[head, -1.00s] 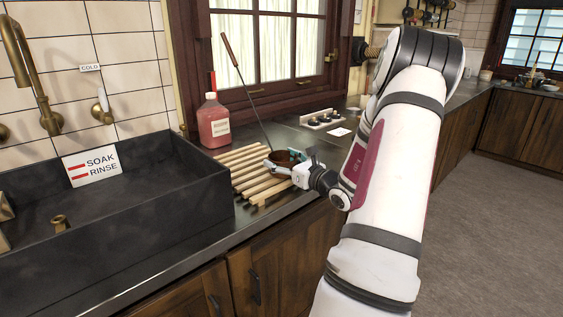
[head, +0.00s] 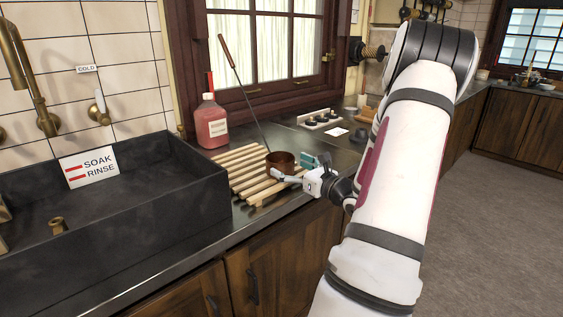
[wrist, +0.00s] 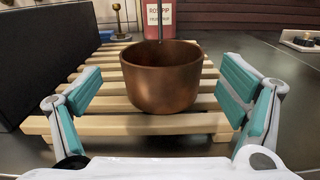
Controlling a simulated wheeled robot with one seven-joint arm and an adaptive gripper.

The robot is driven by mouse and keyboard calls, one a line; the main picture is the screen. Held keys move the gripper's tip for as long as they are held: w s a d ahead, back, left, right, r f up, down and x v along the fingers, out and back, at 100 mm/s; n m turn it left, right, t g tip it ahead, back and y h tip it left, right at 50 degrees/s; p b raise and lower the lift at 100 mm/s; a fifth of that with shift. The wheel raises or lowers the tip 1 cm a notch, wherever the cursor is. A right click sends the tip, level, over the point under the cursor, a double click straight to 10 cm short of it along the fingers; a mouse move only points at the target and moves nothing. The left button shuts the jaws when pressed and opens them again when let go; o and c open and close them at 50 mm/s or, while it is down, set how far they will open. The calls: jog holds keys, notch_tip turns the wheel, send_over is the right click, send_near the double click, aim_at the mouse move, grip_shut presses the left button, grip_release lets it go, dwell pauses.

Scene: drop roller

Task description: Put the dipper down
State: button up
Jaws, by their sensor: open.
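The dipper is a copper-brown cup (head: 281,161) with a long thin handle that rises up and to the left, ending in a brown grip. Its cup stands upright on a wooden slatted rack (head: 240,165) on the dark counter. In the wrist view the cup (wrist: 162,78) sits on the slats (wrist: 120,124), centred ahead of my gripper. My gripper (head: 297,168) is open, with its teal-padded fingers spread to either side and apart from the cup.
A dark stone sink (head: 120,190) with a soak/rinse sign (head: 88,168) is left of the rack. A red bottle (head: 212,122) stands behind the rack by the window. A tray of dark knobs (head: 320,119) and a white card (head: 335,132) lie to the right on the counter.

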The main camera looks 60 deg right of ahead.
jog(key=v, duration=0.7)
dwell(0.5)
